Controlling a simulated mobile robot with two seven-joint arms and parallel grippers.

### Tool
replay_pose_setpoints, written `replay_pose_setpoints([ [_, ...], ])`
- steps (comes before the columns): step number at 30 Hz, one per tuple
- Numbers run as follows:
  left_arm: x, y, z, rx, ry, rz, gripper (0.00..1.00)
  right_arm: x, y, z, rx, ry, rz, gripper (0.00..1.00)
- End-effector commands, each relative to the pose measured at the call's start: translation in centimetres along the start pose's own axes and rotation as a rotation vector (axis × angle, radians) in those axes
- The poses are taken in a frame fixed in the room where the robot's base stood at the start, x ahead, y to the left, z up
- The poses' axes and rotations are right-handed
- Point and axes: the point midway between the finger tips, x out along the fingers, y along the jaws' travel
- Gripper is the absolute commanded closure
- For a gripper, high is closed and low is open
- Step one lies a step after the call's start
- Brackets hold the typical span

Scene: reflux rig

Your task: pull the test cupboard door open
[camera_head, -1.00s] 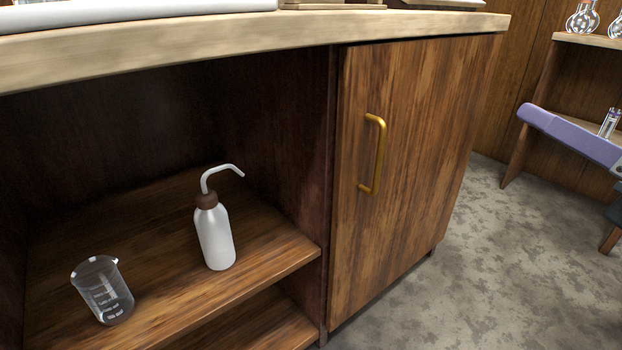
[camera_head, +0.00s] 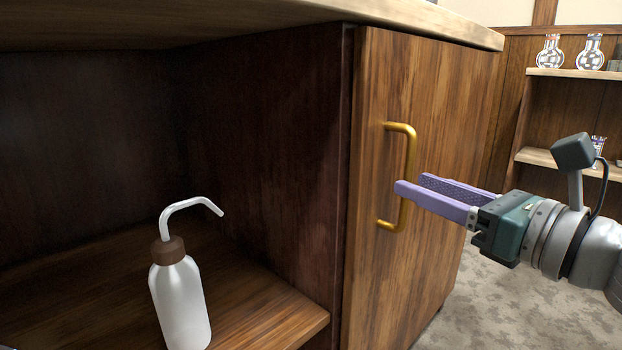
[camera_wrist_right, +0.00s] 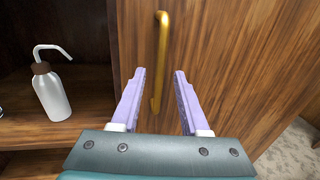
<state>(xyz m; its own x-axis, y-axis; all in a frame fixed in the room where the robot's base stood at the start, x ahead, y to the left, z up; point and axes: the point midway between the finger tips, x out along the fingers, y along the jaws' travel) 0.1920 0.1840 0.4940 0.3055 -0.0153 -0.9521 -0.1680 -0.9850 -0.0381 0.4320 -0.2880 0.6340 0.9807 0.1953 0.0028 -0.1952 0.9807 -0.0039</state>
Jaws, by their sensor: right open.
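The cupboard door (camera_head: 450,110) is a wooden panel under the bench top and looks closed. Its brass bar handle (camera_head: 411,150) stands upright near the door's left edge. My right gripper (camera_head: 410,183) is open, its two purple fingers pointing at the handle from the right. In the right wrist view the handle (camera_wrist_right: 161,60) shows between and beyond the fingertips of the right gripper (camera_wrist_right: 159,72). I cannot tell whether a finger touches it. My left gripper is not in view.
A white wash bottle (camera_head: 181,300) with a bent spout stands on the open shelf (camera_head: 270,310) left of the door. The bench top (camera_head: 440,22) overhangs the door. Shelves with round flasks (camera_head: 550,52) stand at the back right. Speckled floor (camera_head: 480,290) lies clear beside the cupboard.

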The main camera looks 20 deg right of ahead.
Motion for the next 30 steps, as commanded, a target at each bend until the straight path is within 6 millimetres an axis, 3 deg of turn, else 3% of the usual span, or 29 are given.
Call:
replay_pose_setpoints([
  [6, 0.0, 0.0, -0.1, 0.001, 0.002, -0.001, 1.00, 1.7, 0.0, 0.0, 0.001, 0.000, 0.000, 0.55],
  [14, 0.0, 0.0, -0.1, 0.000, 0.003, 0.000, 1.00, 1.8, 0.0, -0.1, 0.002, 0.001, 0.000, 0.55],
  [26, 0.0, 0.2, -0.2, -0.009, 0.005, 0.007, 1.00, 1.8, 0.0, -0.1, 0.002, 0.001, 0.000, 0.99],
  [30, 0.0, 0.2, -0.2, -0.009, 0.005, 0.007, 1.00, 1.8, 0.0, -0.1, 0.002, 0.001, 0.000, 1.00],
])
